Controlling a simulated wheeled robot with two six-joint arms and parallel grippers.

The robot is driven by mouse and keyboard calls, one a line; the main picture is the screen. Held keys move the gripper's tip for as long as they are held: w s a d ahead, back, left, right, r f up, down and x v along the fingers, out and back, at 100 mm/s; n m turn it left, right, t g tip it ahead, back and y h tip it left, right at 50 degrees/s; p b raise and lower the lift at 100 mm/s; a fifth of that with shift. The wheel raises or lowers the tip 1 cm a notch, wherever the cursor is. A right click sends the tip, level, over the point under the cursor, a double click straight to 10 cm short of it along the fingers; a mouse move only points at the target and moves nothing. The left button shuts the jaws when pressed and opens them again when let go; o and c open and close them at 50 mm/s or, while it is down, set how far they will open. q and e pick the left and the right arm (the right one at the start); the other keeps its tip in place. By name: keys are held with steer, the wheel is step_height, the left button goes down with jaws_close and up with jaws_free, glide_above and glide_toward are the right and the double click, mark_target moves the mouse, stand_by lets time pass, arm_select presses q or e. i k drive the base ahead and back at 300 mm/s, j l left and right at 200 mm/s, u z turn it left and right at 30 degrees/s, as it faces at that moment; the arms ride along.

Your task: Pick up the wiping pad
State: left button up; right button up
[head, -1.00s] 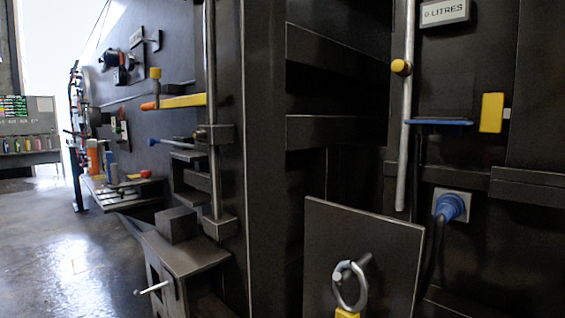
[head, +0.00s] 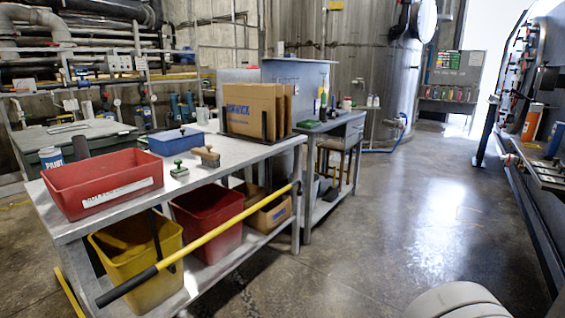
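No object is clearly recognisable as the wiping pad. On the metal table (head: 235,158) at the left, two small handled items lie between the red tray and the cardboard: a green one (head: 179,170) and a tan one (head: 208,156). I cannot tell whether either is the pad. A small flat green item (head: 310,124) lies on the farther bench. Neither of my grippers is in view.
The table carries a red tray (head: 100,186), a blue box (head: 175,142) and upright cardboard (head: 250,108). A yellow bar (head: 225,227) slants across its front, before yellow and red bins. Open floor (head: 390,215) lies right of it, before the dark machine (head: 540,200).

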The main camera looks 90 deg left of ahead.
mark_target(179, 171)
steer(key=i+u, duration=0.15)
steer(key=u, duration=2.6)
